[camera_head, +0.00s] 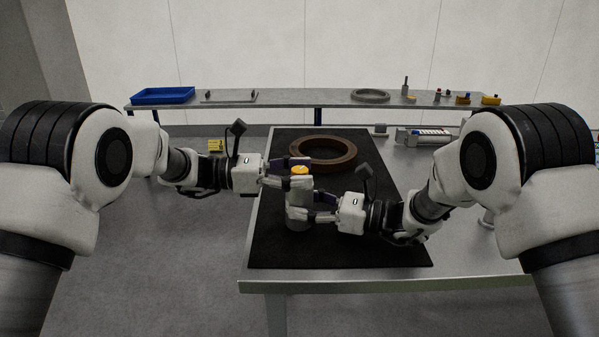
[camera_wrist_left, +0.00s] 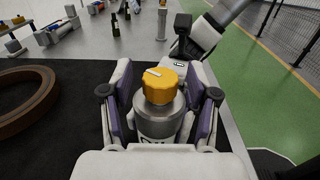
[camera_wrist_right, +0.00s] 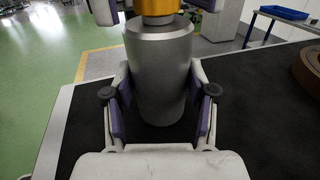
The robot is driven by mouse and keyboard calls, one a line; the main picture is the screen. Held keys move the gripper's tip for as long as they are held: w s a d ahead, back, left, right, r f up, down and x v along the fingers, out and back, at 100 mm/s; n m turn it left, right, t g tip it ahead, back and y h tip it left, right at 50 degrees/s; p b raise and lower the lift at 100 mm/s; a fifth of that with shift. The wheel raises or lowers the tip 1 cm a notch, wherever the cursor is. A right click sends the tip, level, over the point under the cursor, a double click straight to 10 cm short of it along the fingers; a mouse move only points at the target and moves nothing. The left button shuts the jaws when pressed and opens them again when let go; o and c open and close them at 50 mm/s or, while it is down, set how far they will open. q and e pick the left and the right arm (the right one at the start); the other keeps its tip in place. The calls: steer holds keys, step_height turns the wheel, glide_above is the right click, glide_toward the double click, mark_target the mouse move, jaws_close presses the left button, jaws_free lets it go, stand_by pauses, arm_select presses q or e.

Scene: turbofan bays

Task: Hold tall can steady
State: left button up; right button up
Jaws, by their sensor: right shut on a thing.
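The tall can is a grey metal cylinder (camera_wrist_right: 160,75) with a yellow cap (camera_wrist_left: 160,85). It stands upright on the black mat (camera_head: 345,252). My right gripper (camera_head: 312,208) is shut on the can's body, with a finger on each side in the right wrist view (camera_wrist_right: 160,108). My left gripper (camera_head: 289,174) is higher, at the can's top. In the left wrist view (camera_wrist_left: 162,112) its fingers stand on either side of the cap, open, with gaps showing beside the cap. The can's lower front is partly hidden by the right gripper in the head view.
A brown ring (camera_head: 323,152) lies on the mat behind the can. A grey device (camera_head: 422,137) sits on the table at back right. A far bench holds a blue tray (camera_head: 163,95), a grey ring (camera_head: 370,95) and several small parts. The mat's front is clear.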

arm_select(q)
steer(key=a, duration=1.2)
steer(key=shift+s, duration=0.15)
arm_select(e)
steer(key=o, duration=1.3)
